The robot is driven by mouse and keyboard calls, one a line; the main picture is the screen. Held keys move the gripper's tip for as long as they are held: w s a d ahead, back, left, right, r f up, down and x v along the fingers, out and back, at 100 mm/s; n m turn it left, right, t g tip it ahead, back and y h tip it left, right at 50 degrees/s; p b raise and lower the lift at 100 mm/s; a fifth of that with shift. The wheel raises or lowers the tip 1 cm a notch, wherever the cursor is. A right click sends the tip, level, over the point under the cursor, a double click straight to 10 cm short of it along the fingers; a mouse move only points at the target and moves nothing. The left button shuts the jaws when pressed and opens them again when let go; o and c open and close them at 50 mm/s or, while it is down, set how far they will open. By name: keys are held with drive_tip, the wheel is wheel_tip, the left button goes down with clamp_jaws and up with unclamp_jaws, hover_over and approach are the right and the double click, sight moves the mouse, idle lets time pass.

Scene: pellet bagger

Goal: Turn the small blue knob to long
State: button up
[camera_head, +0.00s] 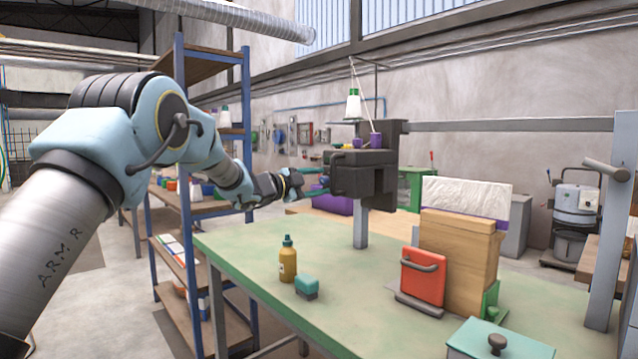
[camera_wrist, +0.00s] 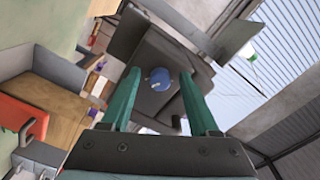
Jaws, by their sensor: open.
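The small blue knob (camera_wrist: 159,79) sits on a dark grey panel of the machine (camera_wrist: 172,52) in the wrist view. A darker mark shows on its face, but I cannot read any setting. My gripper (camera_wrist: 160,85) is open, with its two green fingers on either side of the knob in this view and a gap to each. I cannot tell how far the fingertips are from the panel. In the head view the dark machine head (camera_head: 365,172) stands on a grey post, and my gripper (camera_head: 318,183) is at its left side. The knob is hidden there.
The green table (camera_head: 340,262) holds a yellow bottle (camera_head: 288,262), a teal block (camera_head: 307,287), a red piece with a handle (camera_head: 423,278), a wooden box (camera_head: 458,258) and a teal lidded box (camera_head: 500,340). A thread cone (camera_head: 353,105) stands above the machine. Blue-framed shelves (camera_head: 180,200) stand at left.

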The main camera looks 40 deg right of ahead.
drive_tip(key=a+b, duration=0.2)
drive_tip(key=a, duration=0.8)
drive_tip(key=shift+w+a, duration=0.3)
drive_tip(key=shift+a, duration=0.05)
drive_tip(key=shift+w, duration=0.1)
drive_tip(key=w+a+f+n+t+y+p, duration=0.25)
drive_tip(key=w+a+n+t+y, duration=0.25)
drive_tip(key=w+a+n+t, duration=0.8)
drive_tip(key=w+a+f+n+g+y+p, duration=0.1)
drive_tip(key=a+f+n+y, duration=0.15)
drive_tip(key=a, duration=0.85)
drive_tip(key=w+a+f+n+g+y+p, duration=0.1)
drive_tip(key=a+f+n+y+p, duration=0.2)
drive_tip(key=a, duration=0.7)
drive_tip(key=s+a+f+n+g+y+p, duration=0.1)
drive_tip(key=s+a+f+n+g+y, duration=0.2)
drive_tip(key=a, duration=0.5)
drive_tip(key=s+a+f+n+y, duration=0.1)
drive_tip(key=s+a+n+y, duration=0.2)
drive_tip(key=s+a, duration=0.4)
drive_tip(key=s+a+f+n+g+p, duration=0.1)
drive_tip(key=s+a+f+n+g, duration=0.1)
drive_tip(key=s+a, duration=0.2)
drive_tip(key=s+a+f+n+g+y+p, duration=0.1)
drive_tip(key=s+a+n+g, duration=0.2)
drive_tip(key=s, duration=0.7)
drive_tip(key=shift+s+a+f, duration=0.35)
drive_tip(key=shift+s+a, duration=0.05)
drive_tip(key=shift+a, duration=0.7)
